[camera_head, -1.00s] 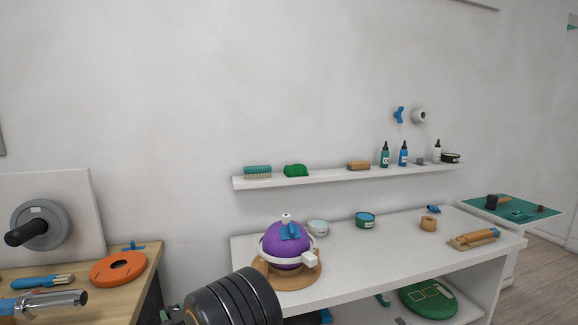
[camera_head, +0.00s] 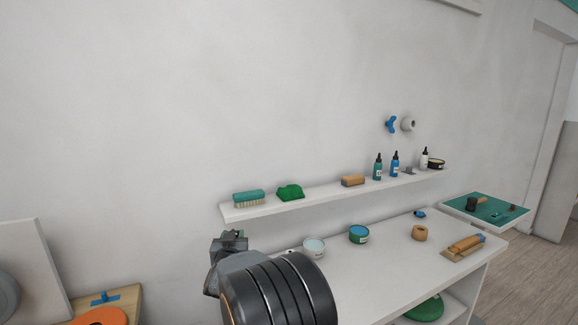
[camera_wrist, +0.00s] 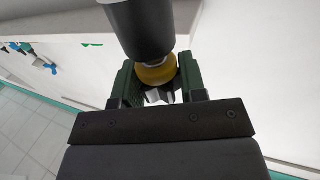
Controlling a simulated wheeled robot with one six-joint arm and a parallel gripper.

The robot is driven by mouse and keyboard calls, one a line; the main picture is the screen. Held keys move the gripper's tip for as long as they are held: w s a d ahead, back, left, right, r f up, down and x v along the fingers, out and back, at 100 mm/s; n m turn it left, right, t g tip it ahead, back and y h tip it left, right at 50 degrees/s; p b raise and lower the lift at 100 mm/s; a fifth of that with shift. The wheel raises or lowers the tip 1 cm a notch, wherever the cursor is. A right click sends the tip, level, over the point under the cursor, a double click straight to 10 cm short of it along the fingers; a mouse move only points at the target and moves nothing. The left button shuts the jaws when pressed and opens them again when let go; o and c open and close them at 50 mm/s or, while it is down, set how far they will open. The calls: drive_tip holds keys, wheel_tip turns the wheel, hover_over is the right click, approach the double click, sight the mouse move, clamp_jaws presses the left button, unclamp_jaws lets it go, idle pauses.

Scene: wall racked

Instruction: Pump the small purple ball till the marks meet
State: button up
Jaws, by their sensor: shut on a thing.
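The purple ball is not visible in either view now; my arm covers that part of the bench in the head view. My gripper (camera_head: 230,241) shows only in part above my dark arm link. In the wrist view its green fingers (camera_wrist: 157,80) are shut on a dark cylinder (camera_wrist: 150,28) with a yellow collar. The collar sits between the fingers, and the cylinder runs out past the top edge of the view. I cannot tell what lies at its far end. No marks are readable.
The white bench (camera_head: 385,262) carries several tins and tools, among them a green tin (camera_head: 358,234). A wall shelf (camera_head: 330,195) with brushes and bottles runs above it. An orange disc (camera_head: 100,316) lies on the wooden bench at left.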

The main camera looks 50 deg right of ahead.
drive_tip(key=s+d+r+m+g+h+p, duration=0.2)
drive_tip(key=s+d+r, duration=0.3)
drive_tip(key=r, duration=0.3)
drive_tip(key=s+d+r+m+g+h+p, duration=0.2)
drive_tip(key=s+d+r+g+p, duration=0.2)
drive_tip(key=r, duration=0.5)
drive_tip(key=shift+s+d+m+p, duration=0.45)
drive_tip(key=shift+s+d, duration=0.7)
drive_tip(key=shift+s, duration=0.45)
drive_tip(key=shift+a, duration=0.1)
wheel_tip(320, 180, down, 8)
drive_tip(key=b, duration=0.5)
drive_tip(key=shift+b, duration=0.4)
drive_tip(key=shift+s+f+b, duration=0.1)
drive_tip(key=shift+f+b, duration=0.35)
drive_tip(key=shift+f, duration=0.2)
drive_tip(key=shift+r, duration=0.15)
drive_tip(key=shift+r+p, duration=0.5)
drive_tip(key=shift+p, duration=0.15)
drive_tip(key=shift+f, duration=0.5)
idle(0.9)
